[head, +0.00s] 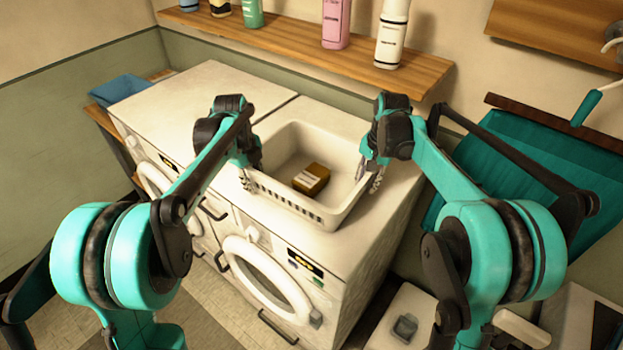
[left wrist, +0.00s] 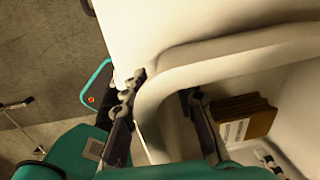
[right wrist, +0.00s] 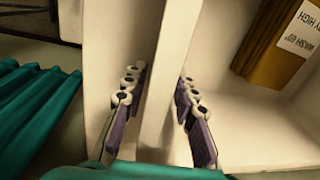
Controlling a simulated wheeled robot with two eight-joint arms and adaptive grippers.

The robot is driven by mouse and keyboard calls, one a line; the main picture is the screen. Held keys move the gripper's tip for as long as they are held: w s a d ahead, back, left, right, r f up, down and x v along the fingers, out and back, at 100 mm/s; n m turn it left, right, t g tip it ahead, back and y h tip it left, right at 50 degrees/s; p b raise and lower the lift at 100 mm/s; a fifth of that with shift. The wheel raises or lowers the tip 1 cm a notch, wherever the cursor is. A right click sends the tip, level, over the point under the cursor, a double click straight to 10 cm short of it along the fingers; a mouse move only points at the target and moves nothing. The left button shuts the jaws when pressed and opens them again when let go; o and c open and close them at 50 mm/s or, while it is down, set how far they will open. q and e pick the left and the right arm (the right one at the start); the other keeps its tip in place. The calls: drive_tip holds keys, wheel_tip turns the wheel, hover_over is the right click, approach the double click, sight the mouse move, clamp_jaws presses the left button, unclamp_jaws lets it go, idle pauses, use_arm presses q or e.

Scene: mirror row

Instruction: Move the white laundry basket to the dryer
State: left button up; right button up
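The white laundry basket (head: 285,195) stands upright on top of the right of two white front-loading machines (head: 359,252). The left machine (head: 190,100) has a bare top; I cannot tell which is the dryer. A brown box with a white label (head: 312,178) lies inside the basket. My left gripper (head: 249,176) is at the basket's left side, its fingers either side of the rim in the left wrist view (left wrist: 160,105). My right gripper (head: 372,176) straddles the right wall, with fingers apart in the right wrist view (right wrist: 158,95). Neither visibly clamps the wall.
A wooden shelf (head: 300,45) with several bottles runs along the wall above the machines. Teal cloth (head: 560,165) hangs at the right. A white lidded container (head: 402,325) stands on the floor at the front right.

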use_arm(q)
drive_tip(key=shift+f, duration=0.25)
use_arm(e)
drive_tip(key=shift+f, duration=0.3)
use_arm(q)
clamp_jaws()
use_arm(e)
clamp_jaws()
